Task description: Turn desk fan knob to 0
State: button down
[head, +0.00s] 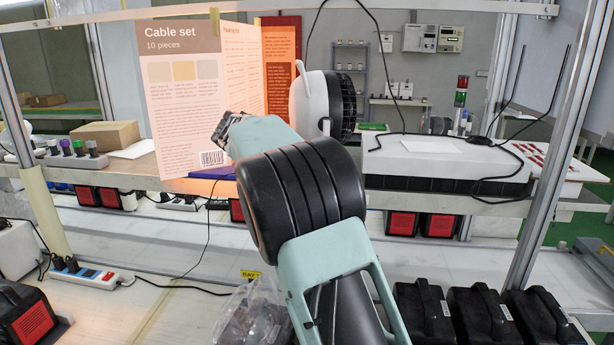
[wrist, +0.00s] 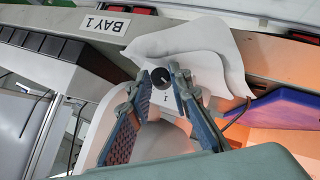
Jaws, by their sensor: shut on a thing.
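The desk fan (head: 312,104) stands on the shelf in the head view, white with a black ribbed part on its right; my arm hides its lower part. In the wrist view, its white body (wrist: 205,68) fills the middle. The small round black knob (wrist: 161,75) sits there with a pale mark on its face. A printed "1" shows just below it. My gripper (wrist: 162,78) has its two fingertips on either side of the knob, shut on it. The knob's exact setting is too small to tell.
A "Cable set" board (head: 186,100) stands left of the fan, close to my arm. A white box (head: 440,160) with black cables is to the right. A purple item (wrist: 285,110) lies beside the fan. Black cases (head: 480,315) stand below right.

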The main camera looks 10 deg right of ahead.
jog(key=h, duration=0.1)
jog(key=n+h, duration=0.2)
jog(key=shift+w+a+f+h+b, duration=0.1)
jog(key=shift+a+f+h+b, duration=0.2)
jog(key=shift+h, duration=0.1)
jog(key=shift+d, duration=0.1)
dwell(0.4)
jog(key=c, duration=1.8)
grip_release()
jog(key=shift+o, duration=0.2)
jog(key=v, duration=0.8)
jog(key=shift+r, duration=0.1)
